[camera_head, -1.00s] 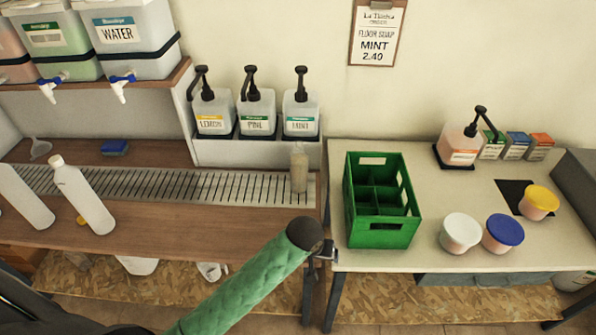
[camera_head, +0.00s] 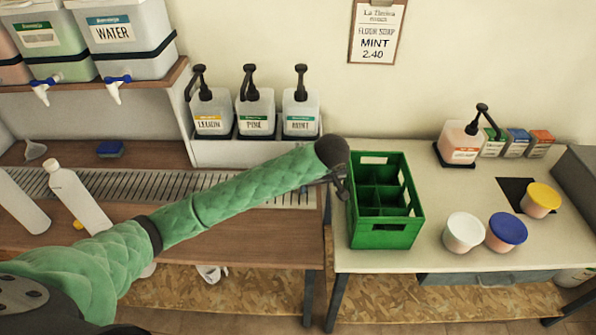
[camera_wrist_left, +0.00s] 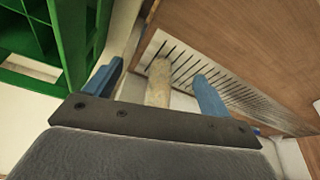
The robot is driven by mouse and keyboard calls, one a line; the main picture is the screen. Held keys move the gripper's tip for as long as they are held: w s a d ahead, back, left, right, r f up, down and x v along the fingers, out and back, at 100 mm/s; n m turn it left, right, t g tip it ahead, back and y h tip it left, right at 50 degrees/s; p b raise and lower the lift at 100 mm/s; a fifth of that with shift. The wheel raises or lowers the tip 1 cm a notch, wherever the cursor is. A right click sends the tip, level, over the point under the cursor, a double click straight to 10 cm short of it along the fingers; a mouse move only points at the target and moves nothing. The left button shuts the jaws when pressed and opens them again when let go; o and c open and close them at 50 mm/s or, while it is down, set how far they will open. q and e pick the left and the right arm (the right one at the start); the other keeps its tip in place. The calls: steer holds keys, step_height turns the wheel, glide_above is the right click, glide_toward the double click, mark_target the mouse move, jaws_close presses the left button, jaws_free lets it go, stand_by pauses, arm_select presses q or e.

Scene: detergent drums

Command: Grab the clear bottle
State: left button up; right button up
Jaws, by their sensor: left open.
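The clear bottle (camera_wrist_left: 158,84), tinted pale beige, shows in the left wrist view at the right end of the slotted drain grate. It is between the two blue fingers of my left gripper (camera_wrist_left: 156,72), with a gap on each side. The left gripper is open. In the head view the left gripper (camera_head: 341,184) is beside the green crate, and my green-sleeved arm hides the bottle. My right gripper is not in view.
The green crate (camera_head: 396,235) is close on the right. Pump bottles of lemon, pine and mint (camera_head: 300,115) stand behind the grate (camera_head: 130,183). White bottles (camera_head: 78,198) are at left. Tubs with white, blue (camera_head: 507,229) and yellow lids sit at right.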

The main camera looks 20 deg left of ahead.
arm_select(q)
steer(key=shift+n+y, duration=0.4)
steer(key=shift+n, duration=0.2)
steer(key=w+a+r+p, duration=0.1)
steer(key=w+a, duration=0.1)
steer(key=w, duration=0.1)
steer(key=w+a+p, duration=0.1)
steer(key=w+a, duration=0.2)
steer(key=w+a+r+p, duration=0.1)
steer(key=w+a, duration=0.2)
steer(key=shift+w+r+p, duration=0.2)
steer(key=shift+r+p, duration=0.1)
steer(key=shift+w+a+p, duration=0.55)
steer(key=shift+w+a, duration=0.15)
steer(key=shift+w, duration=0.15)
steer(key=shift+p+x, duration=0.3)
steer(key=shift+x, duration=0.75)
steer(key=shift+w+a+f, duration=0.25)
steer(key=shift+w+f, duration=0.1)
steer(key=shift+f, duration=0.2)
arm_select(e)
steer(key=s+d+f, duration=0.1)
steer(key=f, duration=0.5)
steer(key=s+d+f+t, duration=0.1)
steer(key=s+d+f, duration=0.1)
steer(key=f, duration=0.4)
arm_select(q)
jaws_close()
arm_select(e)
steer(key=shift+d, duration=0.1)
